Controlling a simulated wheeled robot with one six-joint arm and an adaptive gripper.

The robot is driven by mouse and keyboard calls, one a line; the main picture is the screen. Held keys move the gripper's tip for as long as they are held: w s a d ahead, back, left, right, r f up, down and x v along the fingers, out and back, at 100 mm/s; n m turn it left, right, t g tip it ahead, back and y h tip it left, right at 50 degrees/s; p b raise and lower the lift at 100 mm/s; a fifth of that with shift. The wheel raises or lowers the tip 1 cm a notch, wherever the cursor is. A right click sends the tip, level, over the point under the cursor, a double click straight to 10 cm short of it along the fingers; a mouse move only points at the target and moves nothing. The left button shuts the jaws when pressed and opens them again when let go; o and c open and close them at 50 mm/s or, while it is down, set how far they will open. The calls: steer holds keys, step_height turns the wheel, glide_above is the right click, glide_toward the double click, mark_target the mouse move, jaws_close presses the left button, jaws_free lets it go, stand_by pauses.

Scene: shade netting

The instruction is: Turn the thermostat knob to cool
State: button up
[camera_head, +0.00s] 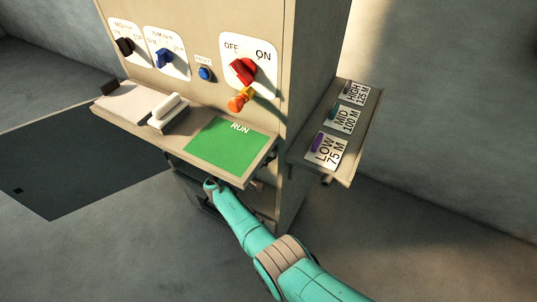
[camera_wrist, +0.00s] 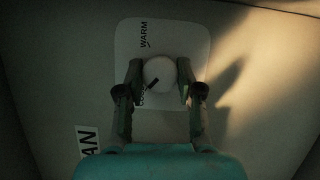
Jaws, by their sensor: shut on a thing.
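The round white thermostat knob (camera_wrist: 158,70) sits on a pale plate (camera_wrist: 195,35) in the wrist view. The plate has WARM printed above the knob and a word that looks like COOL at lower left, partly hidden by a finger. The knob's black pointer mark slants to the lower left, toward that lower word. My gripper (camera_wrist: 160,74) is shut on the knob, one finger on each side. In the head view my arm reaches in under the ledge, and the gripper and the knob are hidden there.
Above my arm a ledge (camera_head: 165,146) with a green RUN mat (camera_head: 231,150) juts from the cabinet. A red OFF/ON knob (camera_head: 243,71) and an orange knob (camera_head: 238,103) are above it. A side shelf (camera_head: 350,156) holds several labelled plates. In the wrist view, walls close in on both sides.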

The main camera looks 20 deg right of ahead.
steer(key=shift+n, duration=0.8)
steer(key=o, duration=1.2)
steer(key=shift+c, duration=0.2)
steer(key=shift+a, duration=0.1)
steer(key=v, duration=1.2)
steer(key=shift+f, duration=0.3)
steer(key=shift+s, duration=0.1)
